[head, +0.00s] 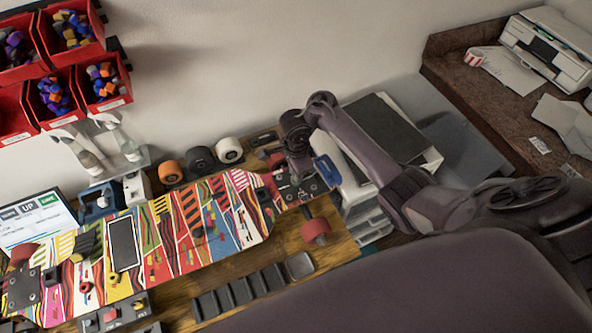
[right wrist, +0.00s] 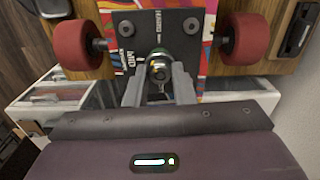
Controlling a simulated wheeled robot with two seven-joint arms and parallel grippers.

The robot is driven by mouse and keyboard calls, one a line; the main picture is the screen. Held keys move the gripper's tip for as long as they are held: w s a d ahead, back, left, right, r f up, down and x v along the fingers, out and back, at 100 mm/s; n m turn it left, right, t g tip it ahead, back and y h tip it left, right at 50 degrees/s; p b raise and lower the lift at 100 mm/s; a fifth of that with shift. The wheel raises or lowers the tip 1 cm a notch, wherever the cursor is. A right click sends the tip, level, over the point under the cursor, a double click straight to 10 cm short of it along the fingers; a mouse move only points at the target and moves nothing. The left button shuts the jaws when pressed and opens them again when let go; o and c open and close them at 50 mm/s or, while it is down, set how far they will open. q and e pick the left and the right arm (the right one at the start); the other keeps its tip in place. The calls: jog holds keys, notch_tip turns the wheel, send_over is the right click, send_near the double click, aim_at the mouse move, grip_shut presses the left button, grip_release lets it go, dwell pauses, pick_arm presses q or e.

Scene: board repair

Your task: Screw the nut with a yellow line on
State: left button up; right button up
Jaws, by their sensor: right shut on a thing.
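A colourful skateboard deck (head: 190,235) lies upside down on the wooden workbench, its far-end truck under my right gripper (head: 300,172). In the right wrist view, that truck's dark baseplate (right wrist: 160,30) sits between two red wheels. My right gripper (right wrist: 158,82) is shut on a small metallic nut (right wrist: 158,69) with a yellowish mark, at the middle of the truck. The fingers hide part of the nut, and I cannot tell how far it sits on its thread. My left gripper is not in view.
Loose wheels (head: 230,150) line the bench's back edge. Red bins (head: 72,35) hang on the wall at upper left. A black row of compartments (head: 238,292) lies at the bench's front. A printer (head: 548,48) stands on the desk at upper right.

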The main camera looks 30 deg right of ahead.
jog(key=shift+w+a+r+m, duration=0.1)
jog(key=shift+m, duration=1.4)
jog(key=o, duration=0.9)
jog(key=shift+c, duration=1.1)
jog(key=n, duration=0.4)
jog(key=shift+n, duration=1)
